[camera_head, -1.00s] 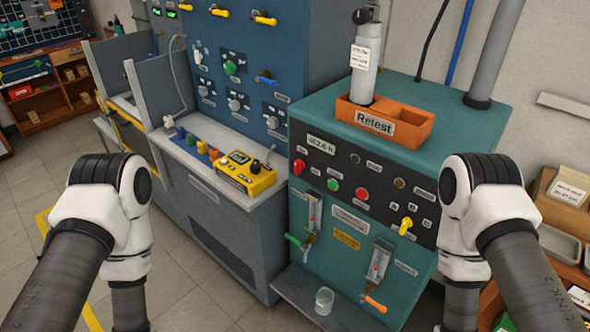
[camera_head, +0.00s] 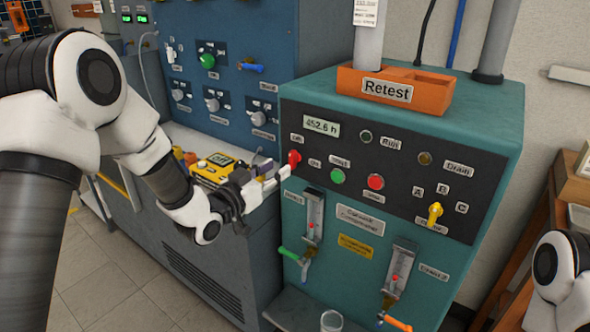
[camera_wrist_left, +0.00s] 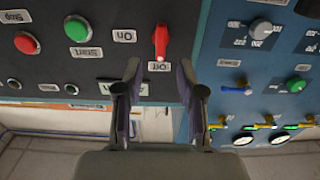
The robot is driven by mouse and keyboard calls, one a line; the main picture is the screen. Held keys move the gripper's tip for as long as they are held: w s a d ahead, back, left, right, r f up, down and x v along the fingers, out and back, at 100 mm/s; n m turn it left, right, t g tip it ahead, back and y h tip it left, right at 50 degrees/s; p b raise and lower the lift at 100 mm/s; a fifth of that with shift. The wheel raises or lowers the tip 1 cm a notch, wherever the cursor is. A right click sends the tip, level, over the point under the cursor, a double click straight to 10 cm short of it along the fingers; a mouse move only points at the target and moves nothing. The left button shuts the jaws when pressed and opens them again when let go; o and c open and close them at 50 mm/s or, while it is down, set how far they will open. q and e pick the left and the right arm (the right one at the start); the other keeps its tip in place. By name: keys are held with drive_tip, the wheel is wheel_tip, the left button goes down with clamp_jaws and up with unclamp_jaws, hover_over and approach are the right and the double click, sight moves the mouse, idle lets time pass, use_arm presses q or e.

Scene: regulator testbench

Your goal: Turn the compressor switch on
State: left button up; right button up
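The compressor switch (camera_head: 294,158) is a red handle at the left end of the black panel on the teal cabinet. It also shows in the upside-down left wrist view (camera_wrist_left: 161,40), upright in line with the "Off" label; the "On" label is beside it. My left gripper (camera_head: 283,175) is just left of and below the switch in the head view. In the left wrist view its two fingers (camera_wrist_left: 160,76) are apart with nothing between them, and the switch appears just beyond the gap, apart from them. My right gripper is out of view; only part of that arm shows.
A green button (camera_head: 337,176), a red button (camera_head: 376,182) and a yellow selector (camera_head: 435,213) share the panel. A yellow device (camera_head: 212,168) sits on the grey bench behind my left arm. An orange "Retest" tray (camera_head: 430,95) stands on the cabinet.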

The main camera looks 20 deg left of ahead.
sight(290, 160)
use_arm(q)
drive_tip(key=x, duration=0.6)
drive_tip(key=shift+w+f, duration=0.1)
clamp_jaws()
